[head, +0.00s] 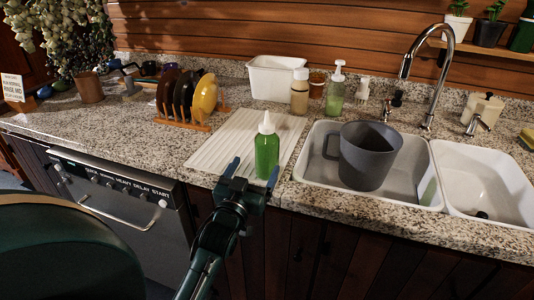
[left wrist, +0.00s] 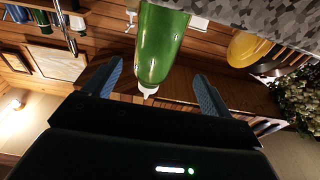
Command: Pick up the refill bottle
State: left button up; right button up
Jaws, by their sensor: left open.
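The refill bottle, taken as the green bottle with a white pointed nozzle (head: 266,156), stands upright at the front of a white ribbed drain mat (head: 222,146), left of the sink. My left gripper (head: 253,170) is open at the counter's front edge, its fingers pointing toward the bottle. In the left wrist view the green bottle (left wrist: 162,42) appears upside down, between and beyond the open blue fingers (left wrist: 157,82). I cannot tell whether either finger touches it. My right gripper is not in view.
A dark mug (head: 366,158) sits in the left sink basin, right of the bottle. A plate rack (head: 180,121) stands left of the mat. A white tub (head: 273,80) and a pump bottle (head: 336,92) stand behind. The mat is otherwise clear.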

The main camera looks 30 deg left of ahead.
aim_at(266, 117)
pick_arm(q)
jog(key=x, duration=0.5)
jog(key=p+x, duration=0.1)
jog(key=x, duration=0.1)
jog(key=shift+w+d, duration=0.3)
jog(key=shift+w, duration=0.2)
jog(key=shift+r, duration=0.1)
jog(key=c, duration=1.4)
notch_tip(266, 117, up, 10)
jog(key=shift+c, duration=0.3)
